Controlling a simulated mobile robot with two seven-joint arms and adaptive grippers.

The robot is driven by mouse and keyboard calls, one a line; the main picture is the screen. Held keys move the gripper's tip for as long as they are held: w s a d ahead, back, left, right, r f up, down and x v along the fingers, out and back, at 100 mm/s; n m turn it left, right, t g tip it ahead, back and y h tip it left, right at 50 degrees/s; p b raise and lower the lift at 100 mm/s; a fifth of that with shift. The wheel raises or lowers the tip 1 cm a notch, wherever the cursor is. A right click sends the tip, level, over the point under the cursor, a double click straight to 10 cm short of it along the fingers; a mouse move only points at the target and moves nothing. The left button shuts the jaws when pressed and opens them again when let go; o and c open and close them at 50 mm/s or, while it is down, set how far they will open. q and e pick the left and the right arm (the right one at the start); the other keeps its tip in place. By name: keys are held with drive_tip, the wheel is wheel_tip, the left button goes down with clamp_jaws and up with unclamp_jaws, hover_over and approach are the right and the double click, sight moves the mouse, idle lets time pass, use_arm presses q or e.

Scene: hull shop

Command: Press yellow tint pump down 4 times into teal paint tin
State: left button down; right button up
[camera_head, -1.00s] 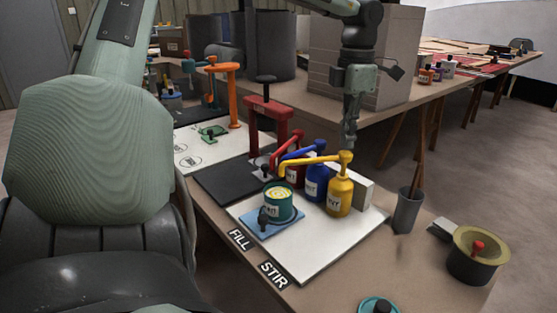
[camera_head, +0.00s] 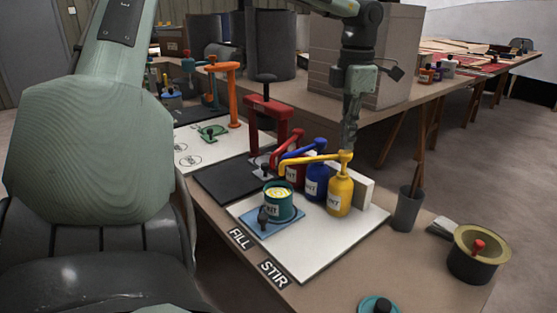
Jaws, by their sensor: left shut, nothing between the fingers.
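The yellow tint pump bottle (camera_head: 340,196) stands upright at the right end of a row of pumps on the white board. Its spout reaches left toward the teal paint tin (camera_head: 279,208), which is open with pale yellow inside and stands on a blue pad (camera_head: 290,225). My left gripper (camera_head: 347,148) points down, shut and empty, with its fingertips at the top of the yellow pump's head. I cannot tell for sure whether they touch it. My right gripper is not in view.
Blue (camera_head: 316,184) and red (camera_head: 294,172) pump bottles stand close left of the yellow one. A grey cup with sticks (camera_head: 407,212) and a dark pot (camera_head: 474,263) stand to the right. A red press (camera_head: 283,120) stands behind. The white board's front (camera_head: 309,258) is clear.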

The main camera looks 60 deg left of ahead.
use_arm(q)
drive_tip(key=shift+f+b, duration=0.75)
drive_tip(key=shift+f, duration=0.5)
drive_tip(key=shift+r, duration=0.15)
drive_tip(key=shift+r+p, duration=1.3)
drive_tip(key=shift+r, duration=0.25)
drive_tip(key=shift+f, duration=0.25)
